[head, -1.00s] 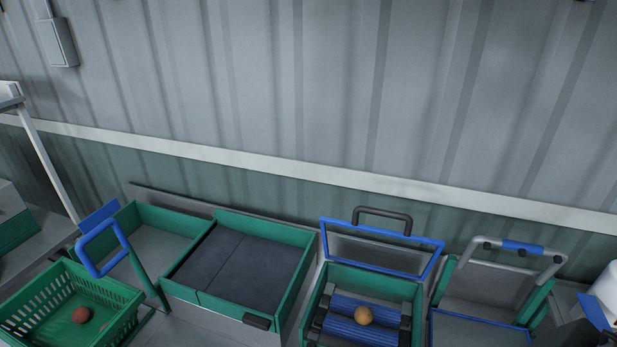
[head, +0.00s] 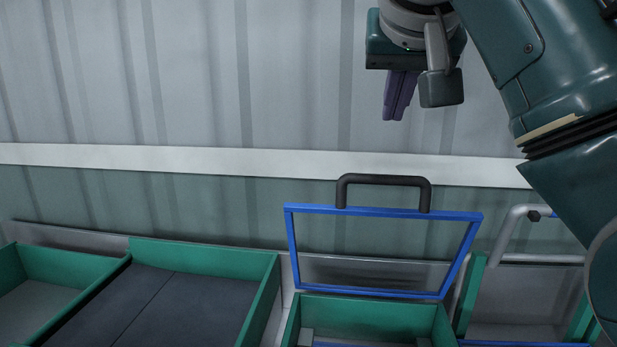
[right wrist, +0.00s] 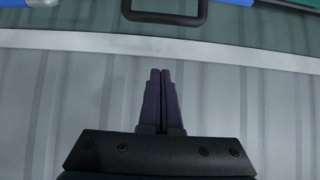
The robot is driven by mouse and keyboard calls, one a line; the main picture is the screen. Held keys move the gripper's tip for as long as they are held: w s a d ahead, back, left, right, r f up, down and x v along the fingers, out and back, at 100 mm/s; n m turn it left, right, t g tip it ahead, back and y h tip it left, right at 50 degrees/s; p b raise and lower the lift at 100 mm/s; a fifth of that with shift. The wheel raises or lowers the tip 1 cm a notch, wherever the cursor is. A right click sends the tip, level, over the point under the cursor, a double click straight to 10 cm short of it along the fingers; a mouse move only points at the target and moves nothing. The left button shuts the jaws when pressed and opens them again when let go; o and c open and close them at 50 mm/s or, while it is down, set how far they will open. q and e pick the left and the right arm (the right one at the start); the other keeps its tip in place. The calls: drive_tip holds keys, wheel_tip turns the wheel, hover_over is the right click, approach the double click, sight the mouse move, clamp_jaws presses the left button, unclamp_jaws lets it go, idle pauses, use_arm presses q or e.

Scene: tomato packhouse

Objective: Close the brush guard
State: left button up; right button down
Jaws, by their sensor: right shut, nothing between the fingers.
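The brush guard (head: 466,252) is a blue-framed clear panel with a black handle (head: 384,181) on its top edge. It stands raised at the back of a green-walled brush unit (head: 293,322). My right gripper (head: 397,108) is above the handle in the head view, apart from it, with its purple fingers together and empty. In the right wrist view the closed fingers (right wrist: 160,75) point toward the black handle (right wrist: 165,18), with a gap between them. The brushes are mostly below the picture edge. My left gripper is not in view.
A green bin with a dark flat bed (head: 150,290) stands left of the brush unit. A unit with a grey tube handle (head: 505,235) stands to the right, partly behind my right arm. The corrugated wall with a white rail (head: 200,160) is behind.

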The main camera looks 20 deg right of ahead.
drive_tip(key=p+x, duration=0.2)
drive_tip(key=x, duration=0.7)
drive_tip(key=shift+s+a+f+p, duration=0.35)
drive_tip(key=shift+s+f+p, duration=0.2)
drive_tip(key=shift+s, duration=0.2)
drive_tip(key=shift+s+a+f+p, duration=0.35)
drive_tip(key=shift+s+f+p, duration=0.1)
drive_tip(key=shift+s+f, duration=0.25)
drive_tip(key=shift+r, duration=0.1)
